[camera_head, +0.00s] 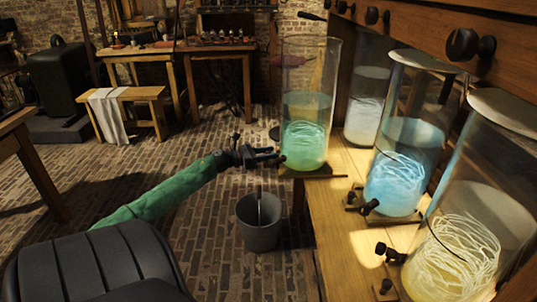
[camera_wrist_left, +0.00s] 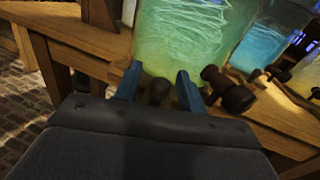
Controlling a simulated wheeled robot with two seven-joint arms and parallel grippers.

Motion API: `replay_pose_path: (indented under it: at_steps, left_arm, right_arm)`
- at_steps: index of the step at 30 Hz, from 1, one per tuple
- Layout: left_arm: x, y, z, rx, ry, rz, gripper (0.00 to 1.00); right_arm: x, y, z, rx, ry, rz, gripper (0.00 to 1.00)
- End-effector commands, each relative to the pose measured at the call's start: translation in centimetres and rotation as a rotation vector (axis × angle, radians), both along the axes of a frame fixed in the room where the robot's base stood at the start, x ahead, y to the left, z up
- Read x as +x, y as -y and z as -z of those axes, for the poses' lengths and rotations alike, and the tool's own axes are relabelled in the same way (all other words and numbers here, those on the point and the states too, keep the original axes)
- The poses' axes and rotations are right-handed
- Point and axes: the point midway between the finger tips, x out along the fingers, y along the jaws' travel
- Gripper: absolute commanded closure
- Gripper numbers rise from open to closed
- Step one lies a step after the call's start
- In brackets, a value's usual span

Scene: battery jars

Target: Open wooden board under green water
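The tall glass jar of green water (camera_head: 305,140) stands on a small wooden board (camera_head: 328,172) at the left end of the long bench. The jar's lower part also fills the middle of the left wrist view (camera_wrist_left: 190,35). My left gripper (camera_head: 275,157) is level with the base of this jar. In the left wrist view its two blue fingertips (camera_wrist_left: 158,84) are spread, one on each side of a dark round knob (camera_wrist_left: 158,92). Whether they touch the knob I cannot tell. My right gripper is not in view.
A larger dark knob (camera_wrist_left: 229,90) sticks out right of the fingers. Jars of blue water (camera_head: 398,180) and pale water (camera_head: 455,245) stand along the bench (camera_head: 345,248). A grey bucket (camera_head: 259,222) stands on the brick floor below my left gripper.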

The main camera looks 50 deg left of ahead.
Motion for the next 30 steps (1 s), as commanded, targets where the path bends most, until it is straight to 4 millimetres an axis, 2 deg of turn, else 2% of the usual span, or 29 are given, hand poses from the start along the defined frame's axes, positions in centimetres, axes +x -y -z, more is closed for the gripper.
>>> replay_pose_path:
  at_steps: [10,24,30]
  left_arm:
    - [-0.8,-0.3,0.2,-0.001,-0.001,0.001,0.60]
    - [-6.2,-2.9,0.2,-0.001,-0.002,-0.001,0.60]
    - [-7.1,-3.3,0.1,-0.001,0.000,0.001,0.60]
  right_arm:
    - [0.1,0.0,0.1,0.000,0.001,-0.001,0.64]
    - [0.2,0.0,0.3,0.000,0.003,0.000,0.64]
    - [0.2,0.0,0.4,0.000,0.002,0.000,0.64]
